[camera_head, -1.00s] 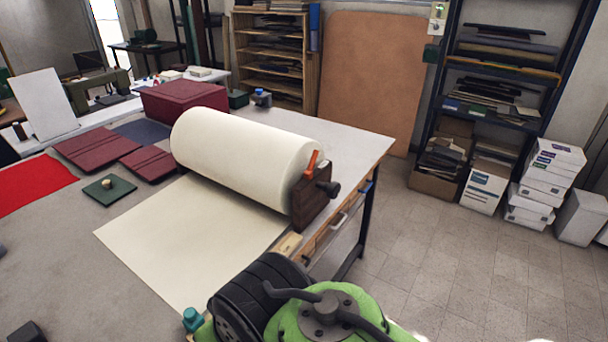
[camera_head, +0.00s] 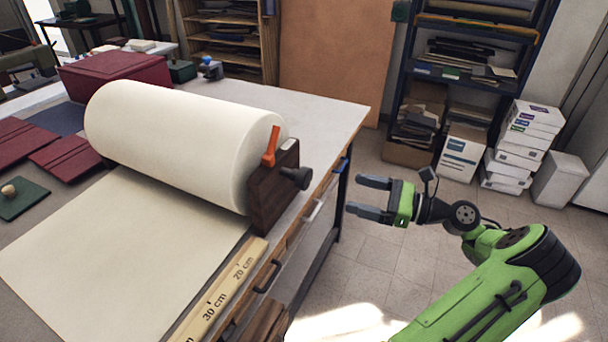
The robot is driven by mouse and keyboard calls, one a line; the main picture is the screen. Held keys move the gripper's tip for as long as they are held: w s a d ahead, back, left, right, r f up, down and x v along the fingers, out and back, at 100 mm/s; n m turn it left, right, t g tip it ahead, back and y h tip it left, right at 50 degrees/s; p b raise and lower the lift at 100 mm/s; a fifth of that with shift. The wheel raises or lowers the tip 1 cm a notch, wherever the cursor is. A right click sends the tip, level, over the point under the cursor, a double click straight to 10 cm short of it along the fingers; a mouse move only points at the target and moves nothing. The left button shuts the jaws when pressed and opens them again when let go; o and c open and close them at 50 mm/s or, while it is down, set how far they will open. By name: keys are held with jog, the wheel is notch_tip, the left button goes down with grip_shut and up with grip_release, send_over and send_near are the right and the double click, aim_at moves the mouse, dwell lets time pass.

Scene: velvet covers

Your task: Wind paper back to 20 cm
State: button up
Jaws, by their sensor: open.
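A big roll of cream paper (camera_head: 175,135) lies in a dark wooden stand (camera_head: 271,195) on the table. Its unwound sheet (camera_head: 115,245) lies flat towards the lower left and runs past the 30 cm mark; its front end is out of view. A wooden ruler (camera_head: 222,292) along the table edge shows 20 cm and 30 cm. A black crank knob (camera_head: 296,178) sticks out of the stand's right side, below an orange lever (camera_head: 271,147) that stands up. My gripper (camera_head: 362,196) is open and empty, right of the knob and apart from it, beyond the table edge.
Dark red covers (camera_head: 75,158) and a dark red box (camera_head: 115,75) lie left of and behind the roll. Drawer handles (camera_head: 268,277) stick out along the table's front side. White boxes (camera_head: 522,140) and a shelf stand at the back right. The floor around my arm is clear.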

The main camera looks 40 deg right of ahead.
aim_at(309, 180)
jog(key=b+x, duration=0.5)
jog(key=x, duration=1)
jog(key=shift+w, duration=0.1)
jog(key=shift+c, duration=0.5)
jog(key=c, duration=1.3)
jog(key=shift+c, duration=0.2)
